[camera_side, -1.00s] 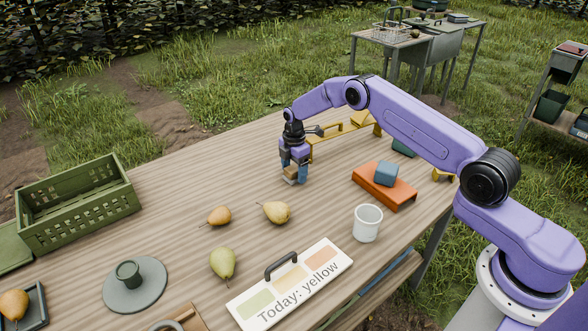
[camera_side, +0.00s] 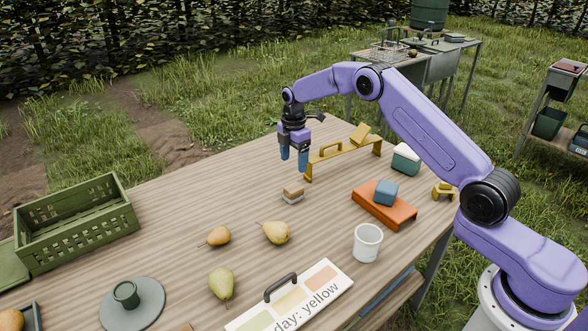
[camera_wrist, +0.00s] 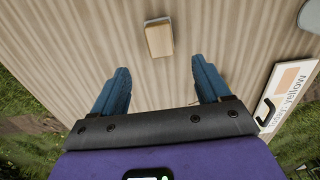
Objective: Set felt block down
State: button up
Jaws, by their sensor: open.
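The felt block (camera_side: 292,195), tan on top with a pale grey underside, rests on the wooden table near its middle. It also shows in the wrist view (camera_wrist: 159,38), lying ahead of the fingertips with bare table around it. My gripper (camera_side: 294,165) is above the table, higher than the block and apart from it. Its two blue fingers are spread with nothing between them, as the wrist view (camera_wrist: 162,80) also shows.
A yellow rack (camera_side: 340,152) stands close behind my gripper. An orange slab (camera_side: 372,210) with a blue block (camera_side: 386,192) and a white cup (camera_side: 367,243) are to the right. Several pears (camera_side: 276,232) lie in front. A green crate (camera_side: 75,225) stands left.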

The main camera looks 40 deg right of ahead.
jog(key=s+a+r+m, duration=0.1)
jog(key=s+a+r, duration=0.55)
jog(key=s, duration=0.35)
jog(key=s+a+r+m, duration=0.2)
jog(key=s+a+r, duration=0.4)
jog(key=s+a, duration=0.3)
jog(key=s+d+m, duration=0.1)
jog(key=s+d, duration=0.3)
jog(key=s, duration=1.1)
jog(key=s+d+m, duration=0.1)
jog(key=s+d, duration=0.4)
jog(key=s, duration=0.9)
jog(key=shift+s+d+r, duration=0.15)
jog(key=shift+s+r, duration=0.2)
jog(key=shift+r, duration=0.1)
